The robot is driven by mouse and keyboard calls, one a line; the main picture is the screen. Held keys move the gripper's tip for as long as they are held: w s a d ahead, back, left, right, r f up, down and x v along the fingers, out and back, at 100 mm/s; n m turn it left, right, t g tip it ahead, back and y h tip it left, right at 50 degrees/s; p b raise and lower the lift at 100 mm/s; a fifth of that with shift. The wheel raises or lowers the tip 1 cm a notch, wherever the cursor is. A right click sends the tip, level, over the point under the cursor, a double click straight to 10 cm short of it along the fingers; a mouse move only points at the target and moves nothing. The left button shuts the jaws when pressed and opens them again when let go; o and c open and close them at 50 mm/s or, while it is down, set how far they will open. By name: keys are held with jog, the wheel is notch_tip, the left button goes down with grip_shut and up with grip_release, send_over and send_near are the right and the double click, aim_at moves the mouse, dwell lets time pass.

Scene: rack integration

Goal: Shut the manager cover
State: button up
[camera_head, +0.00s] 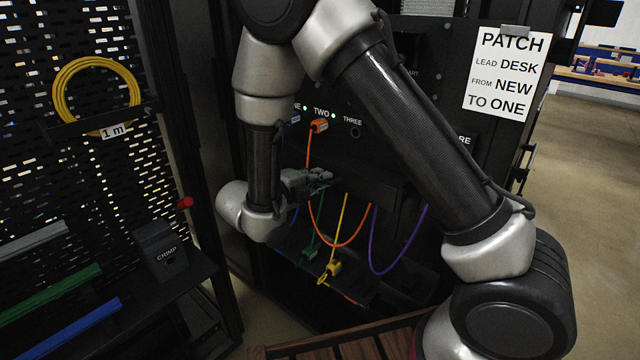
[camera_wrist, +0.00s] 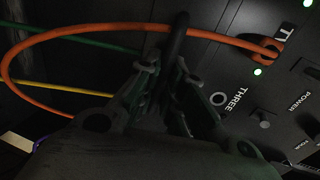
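The cable manager (camera_head: 368,188) is a dark box across the rack below the ports, partly hidden by my arm. Orange, yellow, green and purple cables hang from or beneath it. I cannot make out its cover's edge or how far it stands open. My gripper (camera_head: 320,178) is at the manager's left end, close to the cables; whether it touches the cover is unclear. In the wrist view its dark fingers (camera_wrist: 176,80) stand around or against a dark rounded bar (camera_wrist: 179,38), which I cannot identify. Their grip is too dark to judge.
An orange plug (camera_head: 319,126) sits in port TWO; port THREE (camera_head: 355,132) looks empty. In the wrist view an orange cable (camera_wrist: 60,36) loops close beside the fingers. A pegboard with a yellow coil (camera_head: 62,90) and a crimp box (camera_head: 160,250) stand left.

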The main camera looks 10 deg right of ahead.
jog(key=o, duration=0.4)
jog(key=v, duration=1.2)
jog(key=shift+s, duration=0.1)
